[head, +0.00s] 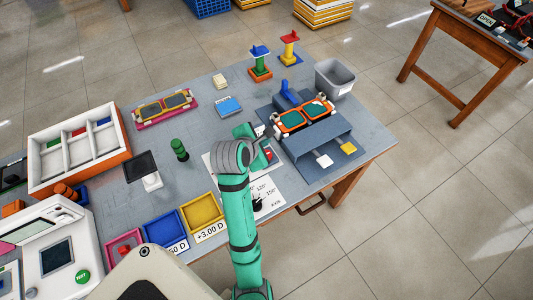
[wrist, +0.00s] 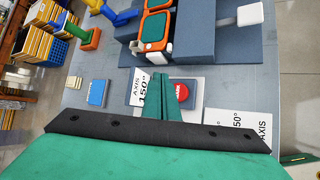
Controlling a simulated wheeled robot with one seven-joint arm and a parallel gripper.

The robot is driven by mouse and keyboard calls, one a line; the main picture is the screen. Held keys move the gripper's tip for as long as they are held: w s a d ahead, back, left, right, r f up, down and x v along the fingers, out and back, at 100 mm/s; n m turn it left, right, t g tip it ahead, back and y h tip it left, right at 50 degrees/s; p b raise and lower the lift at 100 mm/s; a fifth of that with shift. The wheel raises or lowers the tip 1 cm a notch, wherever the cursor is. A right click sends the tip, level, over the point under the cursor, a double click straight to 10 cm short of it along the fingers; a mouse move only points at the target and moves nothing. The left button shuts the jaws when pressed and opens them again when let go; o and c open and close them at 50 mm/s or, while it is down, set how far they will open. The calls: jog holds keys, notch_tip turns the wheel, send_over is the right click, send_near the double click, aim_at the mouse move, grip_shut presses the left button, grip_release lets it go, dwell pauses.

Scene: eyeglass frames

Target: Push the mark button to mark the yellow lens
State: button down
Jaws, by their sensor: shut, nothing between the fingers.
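The red mark button (wrist: 182,92) sits on a small grey base in the wrist view. It shows in the head view (head: 268,154) as a red spot, partly hidden by my arm. My gripper (wrist: 160,78) is shut and empty, its fingertips just left of the button in the wrist view. I cannot tell its height above the button or whether it touches. Orange eyeglass frames with green lenses (head: 304,117) rest on the blue-grey stand (head: 322,140); they also show in the wrist view (wrist: 155,30). I cannot make out a yellow lens.
White axis cards (wrist: 238,124) lie around the button. A blue pad (head: 229,106), coloured post stands (head: 260,65) and a grey bin (head: 335,77) stand behind. Lens trays (head: 202,211) and a white sorting box (head: 80,145) are to the left.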

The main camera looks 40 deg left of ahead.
jog(key=shift+f, duration=2.75)
jog(key=shift+s+a, duration=0.1)
